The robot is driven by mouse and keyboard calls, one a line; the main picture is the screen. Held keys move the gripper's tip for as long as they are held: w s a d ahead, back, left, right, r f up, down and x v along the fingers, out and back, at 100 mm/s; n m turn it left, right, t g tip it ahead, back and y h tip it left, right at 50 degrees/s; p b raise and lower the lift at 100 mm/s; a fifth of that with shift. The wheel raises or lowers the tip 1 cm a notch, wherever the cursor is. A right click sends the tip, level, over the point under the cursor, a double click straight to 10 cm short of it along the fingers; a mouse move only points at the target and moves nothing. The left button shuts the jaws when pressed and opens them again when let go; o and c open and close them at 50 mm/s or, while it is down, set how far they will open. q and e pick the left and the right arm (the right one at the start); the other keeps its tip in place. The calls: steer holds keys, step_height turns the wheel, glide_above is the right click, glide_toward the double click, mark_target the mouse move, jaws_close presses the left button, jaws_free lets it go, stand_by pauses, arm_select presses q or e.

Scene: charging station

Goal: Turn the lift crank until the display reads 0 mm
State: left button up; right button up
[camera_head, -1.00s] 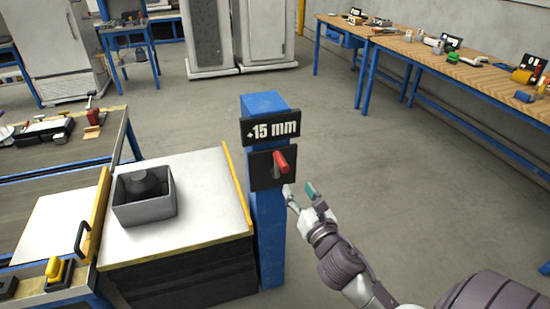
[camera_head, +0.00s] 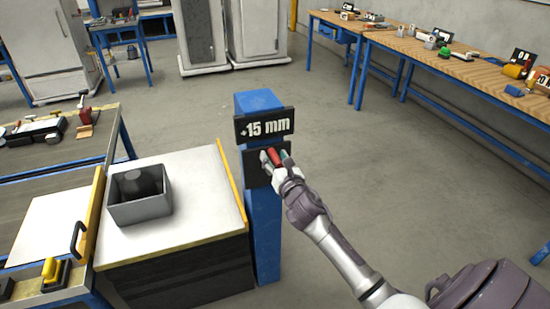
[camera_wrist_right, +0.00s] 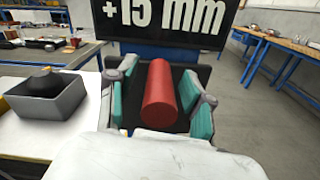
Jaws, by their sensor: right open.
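The display (camera_head: 265,125) on the blue post (camera_head: 265,220) reads +15 mm; it also shows in the right wrist view (camera_wrist_right: 160,18). Below it, the red crank handle (camera_head: 273,155) sticks out from a black plate (camera_head: 252,168). My right gripper (camera_head: 274,158) is at the handle. In the right wrist view the red handle (camera_wrist_right: 160,95) stands between the two teal finger pads of the open gripper (camera_wrist_right: 160,105), with a gap on each side. My left gripper is not in view.
A white-topped cabinet (camera_head: 200,220) with a yellow edge stands left of the post and carries a grey bin (camera_head: 140,205) with a dark object inside. A wooden workbench (camera_head: 450,65) runs along the right wall. The floor right of the post is clear.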

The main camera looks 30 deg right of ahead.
jaws_close()
steer(key=shift+d, duration=0.1)
stand_by(0.4)
